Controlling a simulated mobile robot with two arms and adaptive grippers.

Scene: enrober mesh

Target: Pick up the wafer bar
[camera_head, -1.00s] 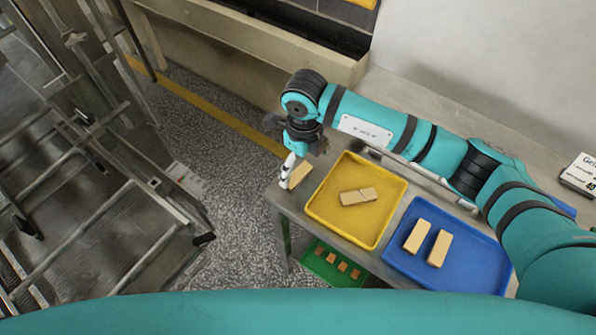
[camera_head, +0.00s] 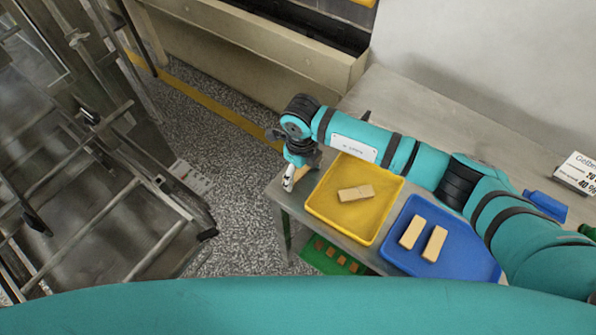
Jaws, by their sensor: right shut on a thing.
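A pale tan wafer bar (camera_head: 302,174) is at the left end of the metal table, left of the yellow tray. My right gripper (camera_head: 289,182) is at this bar and shut on it. The fingers and wrist hide much of the bar, and I cannot tell whether it touches the table. My left gripper is not in view.
The yellow tray (camera_head: 330,216) holds tan bar pieces (camera_head: 356,193). The blue tray (camera_head: 463,271) holds two tan bars (camera_head: 412,232). A green tray (camera_head: 318,262) with several small brown pieces is below the table (camera_head: 285,201). A metal frame (camera_head: 100,190) stands at left.

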